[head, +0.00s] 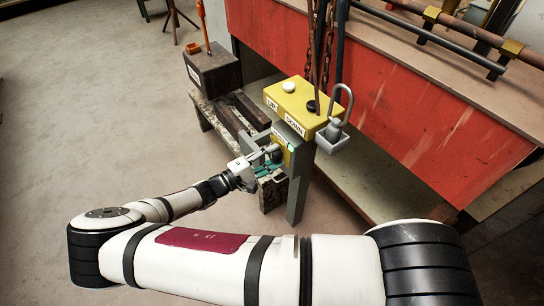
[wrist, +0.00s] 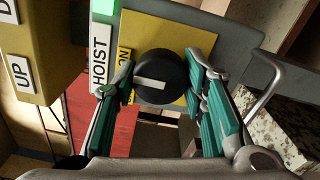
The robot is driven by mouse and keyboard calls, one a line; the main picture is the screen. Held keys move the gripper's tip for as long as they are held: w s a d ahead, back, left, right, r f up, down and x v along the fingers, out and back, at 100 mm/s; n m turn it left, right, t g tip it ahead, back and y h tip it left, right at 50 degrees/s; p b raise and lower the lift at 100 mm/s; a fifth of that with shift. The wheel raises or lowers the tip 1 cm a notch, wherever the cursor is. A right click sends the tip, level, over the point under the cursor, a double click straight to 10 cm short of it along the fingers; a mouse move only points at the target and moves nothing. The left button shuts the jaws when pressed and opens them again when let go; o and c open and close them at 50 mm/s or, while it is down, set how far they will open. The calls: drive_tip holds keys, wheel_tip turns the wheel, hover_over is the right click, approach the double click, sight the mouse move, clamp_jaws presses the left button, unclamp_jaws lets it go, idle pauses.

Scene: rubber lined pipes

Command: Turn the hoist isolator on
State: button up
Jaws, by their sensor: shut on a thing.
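The hoist isolator is a round black knob (wrist: 160,80) with a pale bar across it, on a yellow plate (wrist: 150,27). In the wrist view the bar lies nearly level, one end toward the partly hidden "ON" label (wrist: 124,62). A "HOIST" label (wrist: 99,62) and a bright green lamp (wrist: 103,7) sit beside the plate. My gripper (wrist: 160,75) has its teal fingers on both sides of the knob, shut on it. In the head view my gripper (head: 267,160) is at the plate on the grey post (head: 299,185), and the knob is hidden.
A yellow box (head: 300,104) marked "UP" and "DOWN" with two buttons is close above my gripper. Chains (head: 327,45) and a grey hook (head: 338,118) hang beside it. A red-sided bench (head: 400,110) stands behind. Open floor (head: 100,110) lies to the left.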

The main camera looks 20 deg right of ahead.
drive_tip(key=o, duration=1.2)
drive_tip(key=shift+c, duration=0.2)
drive_tip(key=shift+a, duration=0.15)
drive_tip(key=v, duration=1.1)
drive_tip(key=shift+s+a, duration=0.2)
drive_tip(key=shift+a, duration=0.2)
